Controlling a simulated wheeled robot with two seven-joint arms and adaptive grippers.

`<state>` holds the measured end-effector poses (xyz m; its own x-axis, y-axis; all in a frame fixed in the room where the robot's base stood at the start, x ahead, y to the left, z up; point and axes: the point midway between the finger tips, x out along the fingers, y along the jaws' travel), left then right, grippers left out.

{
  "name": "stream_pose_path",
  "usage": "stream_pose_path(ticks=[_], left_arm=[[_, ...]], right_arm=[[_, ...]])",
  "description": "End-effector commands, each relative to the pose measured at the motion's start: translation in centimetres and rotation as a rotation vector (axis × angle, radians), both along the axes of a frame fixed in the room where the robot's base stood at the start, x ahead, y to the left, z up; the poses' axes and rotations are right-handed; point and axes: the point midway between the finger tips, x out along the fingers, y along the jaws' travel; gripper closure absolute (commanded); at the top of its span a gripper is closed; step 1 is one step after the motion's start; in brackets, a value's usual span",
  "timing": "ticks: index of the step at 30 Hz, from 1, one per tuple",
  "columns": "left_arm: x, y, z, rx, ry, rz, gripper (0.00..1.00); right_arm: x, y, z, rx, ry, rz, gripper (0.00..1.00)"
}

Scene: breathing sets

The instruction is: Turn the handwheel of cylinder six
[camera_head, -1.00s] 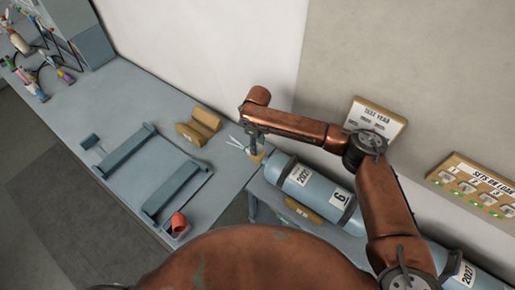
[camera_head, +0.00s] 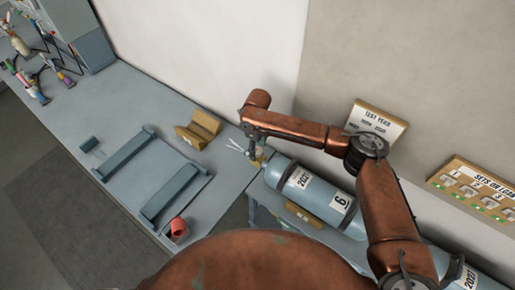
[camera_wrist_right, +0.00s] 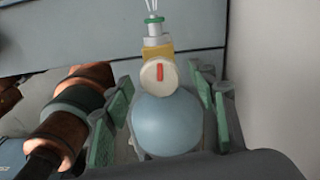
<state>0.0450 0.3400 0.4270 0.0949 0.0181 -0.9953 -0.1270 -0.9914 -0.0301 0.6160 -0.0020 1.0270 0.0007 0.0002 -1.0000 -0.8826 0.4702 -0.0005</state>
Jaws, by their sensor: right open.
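Cylinder six (camera_head: 320,196) is a pale blue cylinder with a "6" label, lying on its side in the head view. In the right wrist view its rounded blue end (camera_wrist_right: 168,125) shows, with a yellow valve (camera_wrist_right: 157,50) beyond it. The handwheel (camera_wrist_right: 159,74) is a pale round disc with a red mark. My right gripper (camera_head: 257,152) is at the valve end of the cylinder. Its open green-padded fingers (camera_wrist_right: 163,85) stand on either side of the handwheel and cylinder end, with gaps visible. In the head view the handwheel is too small to make out. My left gripper is not visible.
A grey-blue bench (camera_head: 110,115) extends left, with a tan block (camera_head: 198,130), a rack (camera_head: 150,178) and a red cup (camera_head: 178,229). Another cylinder (camera_head: 458,272) lies at lower right. The wall stands close behind, with a "TEST YEAR" sign (camera_head: 378,118) and a panel (camera_head: 475,188).

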Motion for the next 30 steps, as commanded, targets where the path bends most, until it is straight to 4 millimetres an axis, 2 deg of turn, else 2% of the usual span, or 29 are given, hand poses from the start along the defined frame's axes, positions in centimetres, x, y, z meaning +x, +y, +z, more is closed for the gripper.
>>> stream_pose_path(ticks=[4, 7, 18, 21, 25, 30], left_arm=[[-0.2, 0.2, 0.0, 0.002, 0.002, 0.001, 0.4], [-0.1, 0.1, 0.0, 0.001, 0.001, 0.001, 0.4], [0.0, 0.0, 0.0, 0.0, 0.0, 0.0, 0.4], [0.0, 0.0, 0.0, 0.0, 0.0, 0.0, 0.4], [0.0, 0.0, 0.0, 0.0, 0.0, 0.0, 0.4], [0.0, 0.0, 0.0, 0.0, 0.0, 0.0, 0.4]], right_arm=[[0.0, 0.0, 0.4, 0.0, 0.0, 0.0, 0.48], [0.0, 0.0, 1.5, 0.0, -0.001, 0.001, 0.48], [0.1, 0.0, 9.0, 0.001, -0.002, 0.0, 0.48], [0.1, 0.0, 10.4, 0.001, -0.002, -0.001, 0.48], [0.0, 0.0, 11.6, 0.0, 0.0, 0.0, 0.48], [0.0, 0.0, 12.0, 0.0, 0.001, 0.0, 0.48]])
